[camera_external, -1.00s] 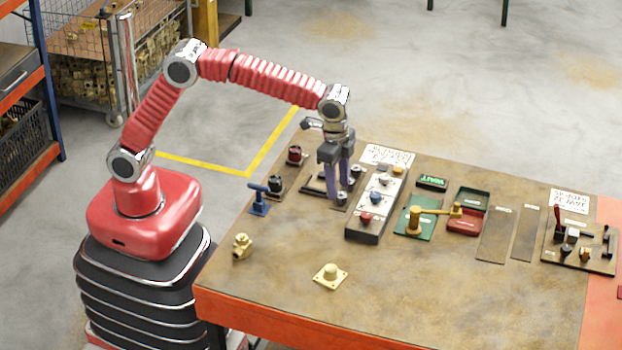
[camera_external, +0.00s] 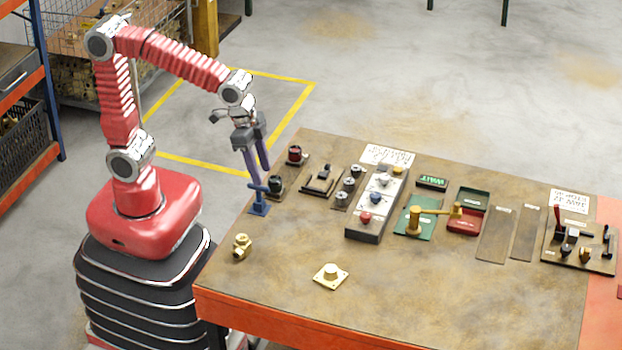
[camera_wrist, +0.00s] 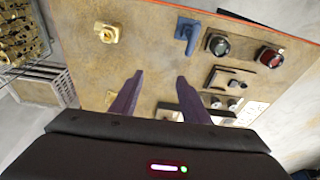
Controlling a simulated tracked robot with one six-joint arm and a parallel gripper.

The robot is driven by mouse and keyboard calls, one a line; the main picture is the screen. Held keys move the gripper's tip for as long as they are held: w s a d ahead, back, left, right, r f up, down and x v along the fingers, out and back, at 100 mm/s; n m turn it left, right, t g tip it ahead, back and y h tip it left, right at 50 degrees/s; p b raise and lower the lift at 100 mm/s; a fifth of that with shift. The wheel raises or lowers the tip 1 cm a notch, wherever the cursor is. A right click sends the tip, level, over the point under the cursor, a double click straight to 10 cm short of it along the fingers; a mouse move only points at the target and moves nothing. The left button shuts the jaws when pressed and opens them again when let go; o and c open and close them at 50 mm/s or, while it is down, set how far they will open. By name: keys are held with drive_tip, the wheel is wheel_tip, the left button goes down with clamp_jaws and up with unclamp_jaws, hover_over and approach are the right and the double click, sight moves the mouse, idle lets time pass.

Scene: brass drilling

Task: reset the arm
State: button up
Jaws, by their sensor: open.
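My gripper (camera_external: 260,172) points down near the table's left back edge, by the blue stand (camera_external: 259,208) and a black knob (camera_external: 275,184). In the wrist view my gripper (camera_wrist: 158,78) shows two purple fingers spread apart, with nothing between them but the bare table top. Its fingertips appear above the table, though the exact gap to the blue stand is hard to tell.
The brown table (camera_external: 440,290) holds a brass fitting (camera_external: 242,246), a brass flanged part (camera_external: 330,276), a button box (camera_external: 363,232) and a green plate with a brass lever (camera_external: 420,222). A switch board (camera_external: 600,262) is at the right. The table's front middle is mostly clear.

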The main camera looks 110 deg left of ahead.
drive_tip(key=s+d+r+t, duration=0.2)
drive_tip(key=s+t, duration=0.1)
drive_tip(key=s, duration=1)
drive_tip(key=shift+s+d, duration=0.35)
drive_tip(key=shift+s, duration=0.05)
drive_tip(key=shift+o, duration=0.2)
idle(2.1)
